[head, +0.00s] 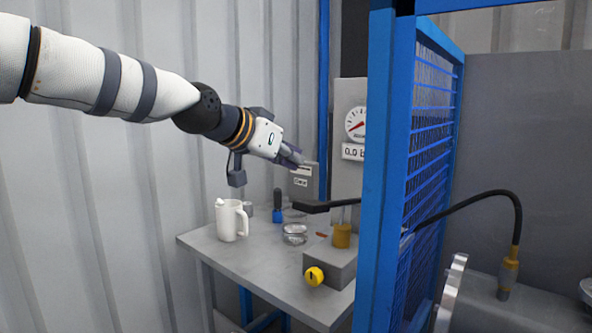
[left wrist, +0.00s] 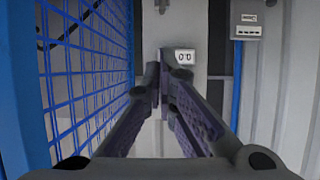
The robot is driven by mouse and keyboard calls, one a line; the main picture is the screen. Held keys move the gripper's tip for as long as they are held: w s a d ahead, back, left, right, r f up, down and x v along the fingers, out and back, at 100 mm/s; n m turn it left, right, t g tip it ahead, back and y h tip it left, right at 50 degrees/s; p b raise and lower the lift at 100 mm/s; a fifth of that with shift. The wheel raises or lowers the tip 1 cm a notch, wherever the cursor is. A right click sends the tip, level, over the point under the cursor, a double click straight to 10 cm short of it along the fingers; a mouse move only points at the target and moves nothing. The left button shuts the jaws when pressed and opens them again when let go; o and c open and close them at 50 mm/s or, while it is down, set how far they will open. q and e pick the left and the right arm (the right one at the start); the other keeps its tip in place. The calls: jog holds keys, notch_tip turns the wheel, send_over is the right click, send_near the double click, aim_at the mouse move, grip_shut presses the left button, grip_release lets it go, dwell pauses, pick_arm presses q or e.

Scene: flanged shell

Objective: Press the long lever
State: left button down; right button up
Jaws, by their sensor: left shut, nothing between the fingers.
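The long lever (head: 322,206) is a dark bar that lies nearly level in the head view. Its thick black grip points left, and its right end passes behind the blue frame. Below it, a pump with a brass-coloured cylinder (head: 342,236) stands on a grey block with a yellow knob (head: 314,276). My left gripper (head: 300,159) is shut and empty, above the lever's grip in the picture and apart from it. In the left wrist view its fingers (left wrist: 164,72) meet in the middle. I cannot make out the lever there. My right gripper is not in view.
The grey table (head: 220,256) carries a white jug (head: 231,220), a glass dish (head: 295,234) and a blue-handled tool (head: 277,206). A blue mesh guard (head: 430,130) stands close on the right. A dial gauge (head: 356,124) is on the panel behind.

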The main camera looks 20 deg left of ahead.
pick_arm(q)
jog(key=b, duration=0.2)
send_over(310, 203)
jog(key=w, duration=0.1)
jog(key=f, duration=0.4)
jog(key=shift+w+d+f, duration=0.1)
jog(key=shift+d+f, duration=0.1)
jog(key=shift+f, duration=0.15)
jog(key=shift+s+a+f+p, duration=0.15)
jog(key=shift+s+f+p, duration=0.4)
jog(key=shift+f, duration=0.25)
jog(key=shift+s+f, duration=0.1)
jog(key=shift+f, duration=0.55)
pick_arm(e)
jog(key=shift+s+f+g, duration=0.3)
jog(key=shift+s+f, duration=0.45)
pick_arm(q)
jog(key=shift+f, duration=0.1)
